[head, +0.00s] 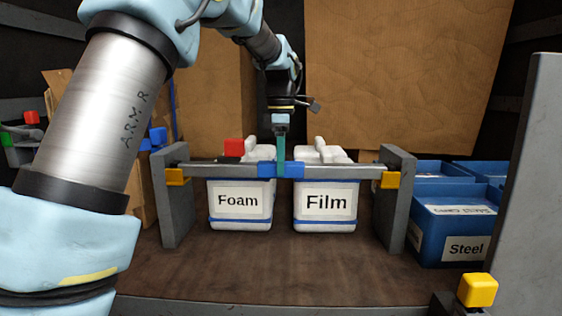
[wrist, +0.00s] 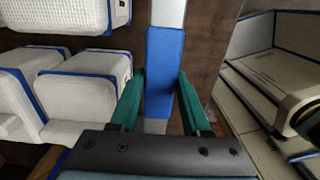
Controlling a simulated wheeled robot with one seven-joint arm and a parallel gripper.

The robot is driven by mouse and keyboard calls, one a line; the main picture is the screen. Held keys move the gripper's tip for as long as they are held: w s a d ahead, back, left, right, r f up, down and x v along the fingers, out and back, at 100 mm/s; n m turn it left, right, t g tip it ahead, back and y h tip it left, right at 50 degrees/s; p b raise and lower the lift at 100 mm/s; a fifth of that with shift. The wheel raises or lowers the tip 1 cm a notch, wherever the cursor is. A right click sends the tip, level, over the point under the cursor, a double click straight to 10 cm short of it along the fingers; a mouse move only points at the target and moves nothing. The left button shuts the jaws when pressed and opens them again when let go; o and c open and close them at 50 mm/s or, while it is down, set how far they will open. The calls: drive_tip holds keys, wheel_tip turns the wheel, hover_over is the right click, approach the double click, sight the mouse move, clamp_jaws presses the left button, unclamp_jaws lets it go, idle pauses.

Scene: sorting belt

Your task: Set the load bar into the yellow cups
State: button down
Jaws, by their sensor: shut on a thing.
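The load bar (head: 225,171) is a long grey bar with a blue middle section. It runs roughly level across the head view, between two grey upright posts. My gripper (head: 281,165) comes down from above and is shut on the blue section. In the wrist view the teal fingers of my gripper (wrist: 160,88) stand on both sides of the load bar's blue section (wrist: 165,60). A left yellow cup (head: 174,177) and a right yellow cup (head: 390,180) sit at the posts, close to the bar's ends. I cannot tell whether the ends rest in the cups.
White bins labelled Foam (head: 239,203) and Film (head: 327,204) stand behind the bar. Blue bins, one labelled Steel (head: 452,240), stand at the right. A yellow block (head: 478,290) and a grey panel (head: 530,200) are in the right foreground. The brown floor in front is clear.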

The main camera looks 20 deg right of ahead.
drive_tip(key=shift+f, duration=0.25)
drive_tip(key=c, duration=0.5)
unclamp_jaws()
drive_tip(key=shift+o, duration=1.1)
drive_tip(key=shift+f, duration=0.2)
wheel_tip(320, 180, up, 11)
drive_tip(key=b, duration=0.1)
drive_tip(key=shift+b, duration=0.35)
